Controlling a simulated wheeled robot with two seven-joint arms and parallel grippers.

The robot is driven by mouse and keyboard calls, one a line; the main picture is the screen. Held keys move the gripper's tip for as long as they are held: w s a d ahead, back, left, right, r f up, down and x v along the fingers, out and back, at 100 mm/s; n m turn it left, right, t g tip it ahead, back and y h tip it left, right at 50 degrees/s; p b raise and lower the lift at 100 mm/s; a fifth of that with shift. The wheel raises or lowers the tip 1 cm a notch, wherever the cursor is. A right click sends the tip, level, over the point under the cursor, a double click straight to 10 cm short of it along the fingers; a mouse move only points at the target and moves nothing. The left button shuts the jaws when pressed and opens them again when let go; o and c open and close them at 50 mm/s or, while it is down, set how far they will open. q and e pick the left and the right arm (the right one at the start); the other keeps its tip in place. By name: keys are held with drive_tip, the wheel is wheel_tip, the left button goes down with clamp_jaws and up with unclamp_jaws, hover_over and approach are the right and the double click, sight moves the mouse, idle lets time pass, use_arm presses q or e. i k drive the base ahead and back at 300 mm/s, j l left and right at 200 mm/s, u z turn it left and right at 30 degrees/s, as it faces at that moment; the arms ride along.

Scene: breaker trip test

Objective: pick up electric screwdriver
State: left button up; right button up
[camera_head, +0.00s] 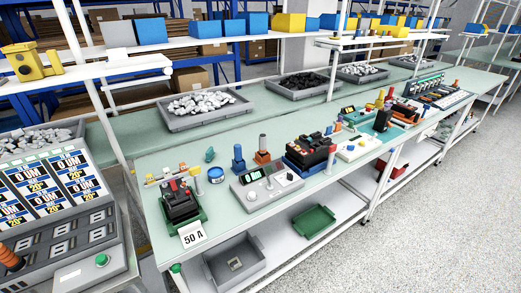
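I cannot make out the electric screwdriver for certain. A blue upright piece (238,159) and an orange upright piece with a grey top (262,151) stand on the green workbench (225,205), behind a light grey control box (266,187). A small teal piece (210,154) stands to their left. An orange ribbed piece (9,257) shows at the left edge, partly cut off, and I cannot tell what it is. Neither of my grippers is in view.
A breaker on a green fixture (181,202) stands at the bench's near left, by a "50 A" card (192,235). A meter panel (60,190) stands at left. Grey trays (205,118) of parts line the back. The floor (430,220) at right is clear.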

sight(263, 138)
drive_tip(key=i+j+u, duration=0.15)
drive_tip(key=u, duration=0.15)
drive_tip(key=i+j+u, duration=0.3)
drive_tip(key=l+u, duration=0.1)
drive_tip(key=u, duration=0.3)
drive_tip(key=k+l+u, duration=0.1)
drive_tip(key=u, duration=0.25)
